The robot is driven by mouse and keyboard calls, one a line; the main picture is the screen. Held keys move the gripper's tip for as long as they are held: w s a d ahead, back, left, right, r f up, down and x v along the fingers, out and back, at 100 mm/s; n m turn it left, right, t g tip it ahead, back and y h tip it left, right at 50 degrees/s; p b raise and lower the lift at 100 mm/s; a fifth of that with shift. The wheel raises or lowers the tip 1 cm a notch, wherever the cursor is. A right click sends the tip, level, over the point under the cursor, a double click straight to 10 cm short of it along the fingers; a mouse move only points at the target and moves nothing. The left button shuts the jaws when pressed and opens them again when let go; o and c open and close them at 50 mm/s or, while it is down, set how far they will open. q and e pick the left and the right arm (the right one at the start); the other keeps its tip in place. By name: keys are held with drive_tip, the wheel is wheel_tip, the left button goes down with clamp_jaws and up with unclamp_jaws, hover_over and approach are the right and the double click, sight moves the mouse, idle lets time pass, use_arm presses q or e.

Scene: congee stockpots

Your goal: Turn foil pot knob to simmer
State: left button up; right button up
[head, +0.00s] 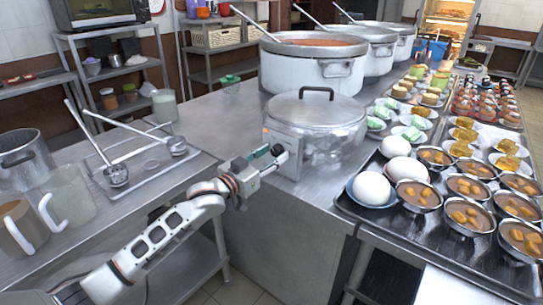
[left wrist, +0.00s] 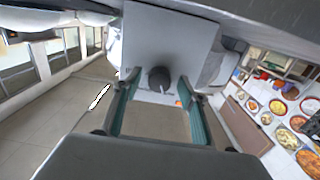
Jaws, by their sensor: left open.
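The foil pot (head: 318,130) is a shiny, crinkled silver pot with a lid and a dark top handle, on the near part of the steel counter in the head view. A black round knob (left wrist: 159,78) shows on a pale panel (left wrist: 165,40) in the left wrist view. My left gripper (head: 277,156) is just left of the pot's lower side in the head view. In the left wrist view its two green-edged fingers (left wrist: 160,88) are spread, with the knob between them in the picture. I cannot tell whether they touch it.
Large white stockpots (head: 313,66) with ladles stand behind the foil pot. A dark tray (head: 400,228) with white eggs and several bowls is to the right. A metal tray (head: 138,178) with ladles and some jugs (head: 68,200) are on the left counter.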

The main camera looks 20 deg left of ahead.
use_arm(q)
drive_tip(key=c, duration=1.1)
